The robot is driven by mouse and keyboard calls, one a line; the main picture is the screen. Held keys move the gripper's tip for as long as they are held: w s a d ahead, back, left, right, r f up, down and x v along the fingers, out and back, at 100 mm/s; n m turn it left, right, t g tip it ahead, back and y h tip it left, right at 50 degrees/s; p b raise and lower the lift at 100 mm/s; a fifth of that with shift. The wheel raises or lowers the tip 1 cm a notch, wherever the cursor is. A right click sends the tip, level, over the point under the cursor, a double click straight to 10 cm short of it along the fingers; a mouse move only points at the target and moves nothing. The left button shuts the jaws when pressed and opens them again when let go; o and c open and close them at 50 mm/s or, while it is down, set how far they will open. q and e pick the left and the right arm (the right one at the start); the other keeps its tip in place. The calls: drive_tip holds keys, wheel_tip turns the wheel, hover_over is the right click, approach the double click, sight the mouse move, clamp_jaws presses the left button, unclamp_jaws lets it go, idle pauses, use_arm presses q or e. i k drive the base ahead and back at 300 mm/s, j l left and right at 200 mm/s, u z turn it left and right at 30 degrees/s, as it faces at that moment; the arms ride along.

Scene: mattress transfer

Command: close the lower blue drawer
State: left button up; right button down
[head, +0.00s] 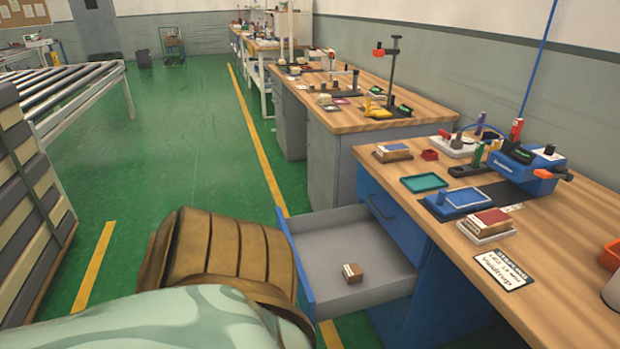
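The lower blue drawer (340,238) is pulled well out of the blue cabinet (430,300) under the near workbench. Its blue front panel (296,262) faces left, and the grey interior is visible. A small brown box (352,273) lies inside on the drawer floor. Above it, an upper blue drawer front (392,214) with a dark handle is shut. A brown padded, ribbed shape (225,252) and pale green patterned fabric (190,318) fill the lower left foreground, close to the drawer front; I cannot tell what they are. Neither gripper shows.
The wooden bench top (575,240) holds trays, small boxes and a blue device (525,168). More benches run along the right wall. A stack of dark and cream slabs (30,200) and a roller conveyor (60,85) stand left. Green floor is open between.

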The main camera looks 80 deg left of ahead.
sight(323, 242)
drive_tip(key=i+u, duration=0.1)
drive_tip(key=u, duration=0.35)
drive_tip(key=i+u, duration=0.1)
drive_tip(key=u, duration=0.35)
drive_tip(key=i+u, duration=0.1)
drive_tip(key=u, duration=1.6)
